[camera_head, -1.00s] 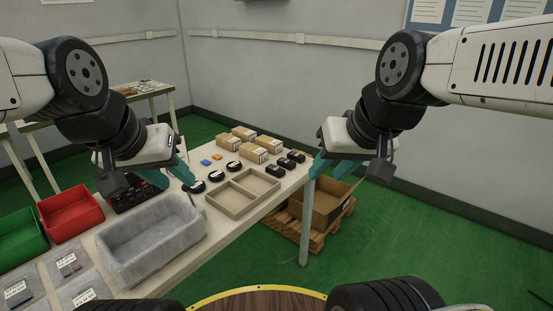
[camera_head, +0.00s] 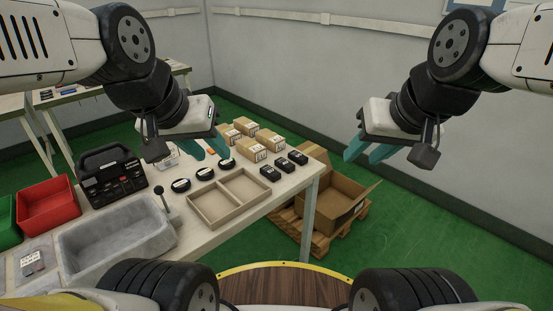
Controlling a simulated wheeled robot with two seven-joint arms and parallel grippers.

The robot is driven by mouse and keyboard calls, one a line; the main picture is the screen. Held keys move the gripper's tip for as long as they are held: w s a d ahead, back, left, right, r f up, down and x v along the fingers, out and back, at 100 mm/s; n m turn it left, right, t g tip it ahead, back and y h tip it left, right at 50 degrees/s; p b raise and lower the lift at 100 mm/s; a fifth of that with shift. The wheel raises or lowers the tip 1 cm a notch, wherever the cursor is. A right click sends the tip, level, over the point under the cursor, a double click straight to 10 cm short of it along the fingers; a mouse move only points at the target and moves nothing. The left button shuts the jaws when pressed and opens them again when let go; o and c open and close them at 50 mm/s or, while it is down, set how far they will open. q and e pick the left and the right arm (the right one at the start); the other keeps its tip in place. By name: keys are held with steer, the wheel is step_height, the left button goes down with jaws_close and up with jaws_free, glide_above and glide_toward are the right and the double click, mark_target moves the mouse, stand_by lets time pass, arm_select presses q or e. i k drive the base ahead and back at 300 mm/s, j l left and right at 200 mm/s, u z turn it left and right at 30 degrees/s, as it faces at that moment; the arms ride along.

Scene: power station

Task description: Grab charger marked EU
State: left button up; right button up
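Several small black blocks with white labels stand in a row at the right of the table, including a near one (camera_head: 269,173), a middle one (camera_head: 281,165) and a far one (camera_head: 297,157). Their print is too small to read, so I cannot tell which is marked EU. My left gripper (camera_head: 205,151) is open and empty, with its teal fingers above the table, left of the blocks. My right gripper (camera_head: 367,151) is open and empty, in the air right of the blocks, past the table's right edge.
An empty divided tray (camera_head: 230,223) lies in front of the blocks. Labelled cardboard boxes (camera_head: 252,151) and round black items (camera_head: 205,173) lie behind it. A grey bin (camera_head: 80,272), red bin (camera_head: 48,207) and black device (camera_head: 112,175) are at left. An open carton (camera_head: 347,190) sits on a floor pallet.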

mark_target(267, 171)
steer(key=i+u, duration=0.2)
steer(key=u, duration=0.15)
steer(key=i+u, duration=0.3)
steer(key=i+l+u, duration=0.15)
steer(key=u, duration=0.2)
